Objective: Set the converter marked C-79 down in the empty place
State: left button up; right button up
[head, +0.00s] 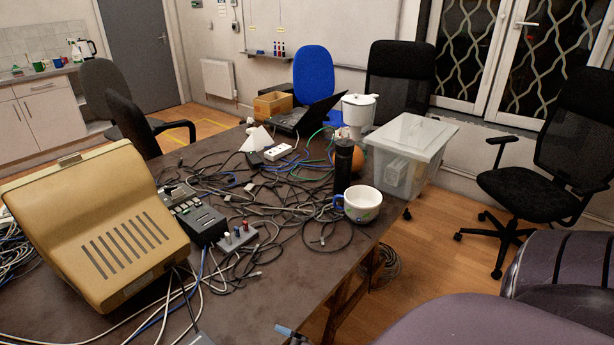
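A row of small grey and dark modules (180,196) lies on the brown table, right of the beige monitor. A dark box (202,226) sits at the near end of this row. The modules may be converters, but they are too small to tell. I cannot read the mark C-79 on any of them, and I cannot make out which place is empty. Neither of my grippers can be made out in the head view.
The table (255,295) is strewn with tangled cables. The beige monitor (95,225) fills its left side. A small switch box (237,237), a patterned cup (361,204), a black cylinder (343,165), a clear bin (410,150) and a laptop (305,117) stand there. Chairs stand beyond.

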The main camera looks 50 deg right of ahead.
jog(key=s+d+f+m+g+h, duration=0.1)
jog(key=s+d+f+m+g, duration=0.2)
jog(key=s+f+m, duration=0.2)
jog(key=shift+s+d+f+m+g, duration=0.15)
jog(key=shift+s+f+m+g, duration=0.3)
jog(key=shift+s, duration=0.35)
